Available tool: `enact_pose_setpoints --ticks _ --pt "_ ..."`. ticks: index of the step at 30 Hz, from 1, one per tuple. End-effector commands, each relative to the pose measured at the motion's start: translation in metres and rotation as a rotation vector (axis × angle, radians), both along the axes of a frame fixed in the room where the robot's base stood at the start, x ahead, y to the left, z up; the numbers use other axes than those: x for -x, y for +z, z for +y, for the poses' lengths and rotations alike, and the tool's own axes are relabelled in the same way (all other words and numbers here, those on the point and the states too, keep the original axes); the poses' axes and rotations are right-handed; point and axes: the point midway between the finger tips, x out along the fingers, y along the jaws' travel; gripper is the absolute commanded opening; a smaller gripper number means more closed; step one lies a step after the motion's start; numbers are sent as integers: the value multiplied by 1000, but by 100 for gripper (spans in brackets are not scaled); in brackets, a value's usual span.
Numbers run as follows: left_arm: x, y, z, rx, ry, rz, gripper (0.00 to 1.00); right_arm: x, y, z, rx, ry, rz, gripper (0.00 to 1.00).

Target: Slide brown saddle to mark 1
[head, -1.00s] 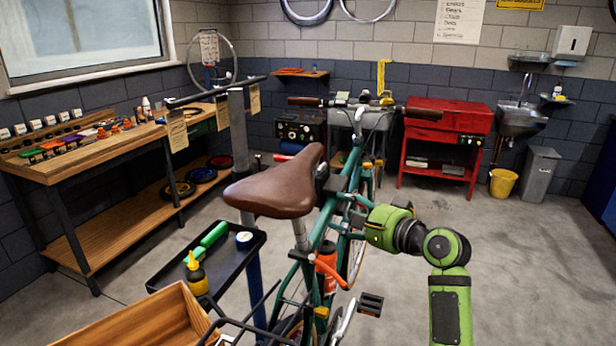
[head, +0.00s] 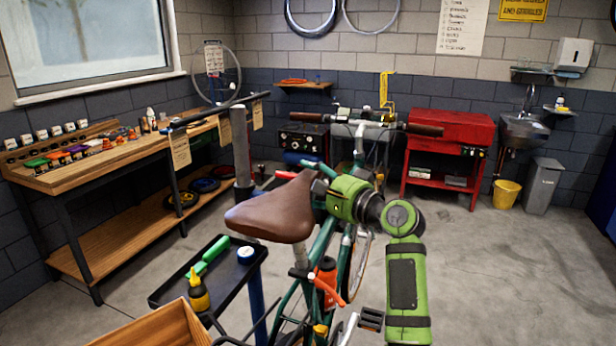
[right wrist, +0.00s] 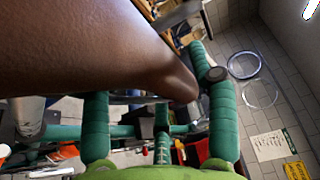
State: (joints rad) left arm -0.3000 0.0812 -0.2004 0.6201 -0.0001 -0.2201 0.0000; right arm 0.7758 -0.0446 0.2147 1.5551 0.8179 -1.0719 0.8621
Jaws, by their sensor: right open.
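The brown saddle (head: 272,210) sits on the silver seat post (head: 300,256) of the green bicycle in the middle of the head view. My right gripper (head: 319,195) is at the saddle's narrow front end, coming from the right. In the right wrist view the saddle (right wrist: 85,45) fills the upper left. The fingers of my right gripper (right wrist: 155,100) are spread apart, with the saddle's nose between or just beyond them; contact cannot be told. Mark 1 cannot be made out in either view. My left gripper is not in view.
A black tray (head: 165,297) with a yellow bottle (head: 199,293) and green items stands left of the bicycle. A wooden box (head: 150,330) is at the front. The handlebar (head: 425,130) lies beyond the saddle.

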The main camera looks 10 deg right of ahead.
Motion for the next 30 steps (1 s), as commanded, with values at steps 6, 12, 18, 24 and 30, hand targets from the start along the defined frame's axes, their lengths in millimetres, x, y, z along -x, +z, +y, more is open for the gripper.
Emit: enact_pose_setpoints --ticks 6,12,18,24,30 --pt "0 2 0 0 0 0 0 -6 0 4 0 0 -1 59" --pt "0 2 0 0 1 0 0 -6 0 4 1 0 -1 51" --pt "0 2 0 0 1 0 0 -6 0 4 0 0 -1 0" --pt "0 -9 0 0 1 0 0 -9 -15 2 2 1 1 0" --pt "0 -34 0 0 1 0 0 -16 -57 -3 6 1 5 0"
